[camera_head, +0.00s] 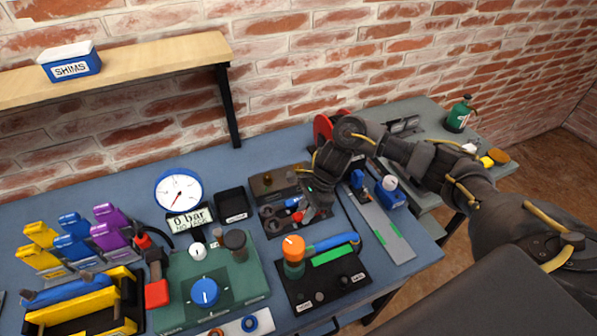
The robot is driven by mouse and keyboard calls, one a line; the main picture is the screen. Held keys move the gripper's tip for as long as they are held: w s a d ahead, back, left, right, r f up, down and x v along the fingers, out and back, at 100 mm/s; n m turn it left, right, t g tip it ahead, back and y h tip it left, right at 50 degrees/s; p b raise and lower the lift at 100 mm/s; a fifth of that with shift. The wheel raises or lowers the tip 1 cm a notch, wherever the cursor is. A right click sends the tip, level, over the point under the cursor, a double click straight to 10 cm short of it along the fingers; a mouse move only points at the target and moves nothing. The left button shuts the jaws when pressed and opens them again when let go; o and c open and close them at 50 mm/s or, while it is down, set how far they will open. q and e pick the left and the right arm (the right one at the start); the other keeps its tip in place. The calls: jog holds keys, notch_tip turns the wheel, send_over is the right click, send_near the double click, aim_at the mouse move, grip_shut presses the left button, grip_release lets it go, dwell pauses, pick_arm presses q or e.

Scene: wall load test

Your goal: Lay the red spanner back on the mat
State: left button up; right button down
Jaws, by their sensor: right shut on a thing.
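My right gripper (318,208) points down over the dark holder with round sockets, left of the bench's middle right. It is shut, and a small red part (298,216) shows at its fingertips; I take it for the red spanner, mostly hidden by the fingers. A black mat (346,276) with a green strip and white labels lies in front of the gripper. An orange-topped post (293,248) and a blue-handled tool (333,243) are on it. My left gripper is not in view.
A grey plate (382,226) and a blue block (391,193) lie right of the mat. A shelf (150,63) is above.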

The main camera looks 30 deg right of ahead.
jog(key=c, duration=0.8)
grip_release()
jog(key=shift+r, duration=0.15)
jog(key=shift+r+p, duration=2.35)
jog(key=shift+r, duration=1.5)
